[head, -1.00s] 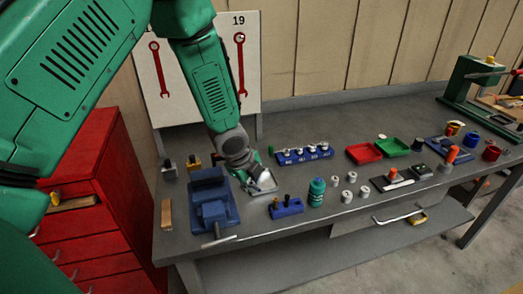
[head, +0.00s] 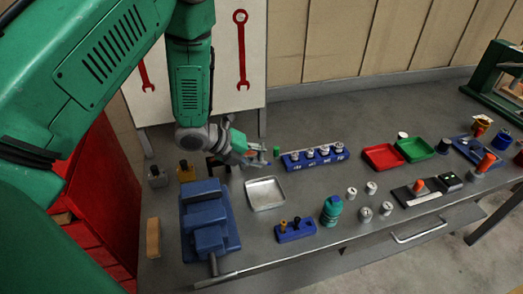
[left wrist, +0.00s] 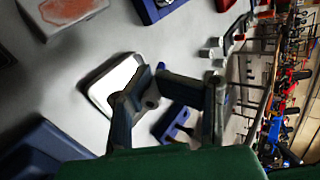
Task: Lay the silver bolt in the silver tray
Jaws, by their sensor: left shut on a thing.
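The silver tray (head: 265,207) lies empty on the bench, right of the blue vise. It also shows in the left wrist view (left wrist: 97,98), partly behind a finger. My left gripper (head: 262,156) is just behind the tray, above the bench, with its fingers pointing right. It is shut on a small grey thing, which I take for the silver bolt; the fingers mostly hide it. The fingers also show in the left wrist view (left wrist: 188,78), where the held thing is not clear. My right gripper is not in view.
The blue vise (head: 208,225) stands left of the tray. A blue rack (head: 295,231) and a teal bottle (head: 331,211) are at its front right. Red (head: 383,157) and green (head: 415,149) trays lie farther right.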

